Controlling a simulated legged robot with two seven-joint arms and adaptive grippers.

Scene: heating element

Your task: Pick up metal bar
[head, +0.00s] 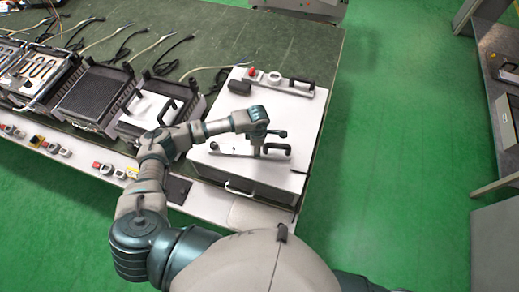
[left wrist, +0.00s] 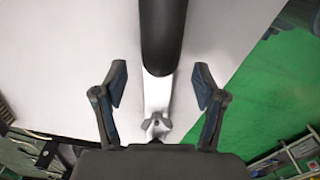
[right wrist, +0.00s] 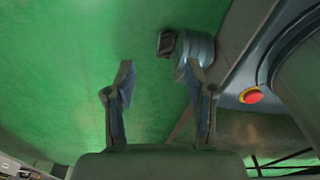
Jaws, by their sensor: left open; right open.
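The metal bar (head: 235,152) lies on top of a white box (head: 225,174) in the head view. A black handle (head: 276,148) sits at the right part of the bar. My left gripper (head: 265,142) is just above this handle, from the far side. In the left wrist view, the open left fingers (left wrist: 162,85) stand on both sides of the silver bar (left wrist: 157,96) and the near end of the black handle (left wrist: 164,40), with gaps and no contact visible. My right gripper (right wrist: 160,85) is open and empty above the green floor.
A second bar with a black handle (head: 301,83) and a red knob (head: 253,71) lie at the box's far side. Open black and silver cases (head: 95,97) stand left on the dark green table (head: 290,35). Green floor (head: 385,150) lies open right of the table.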

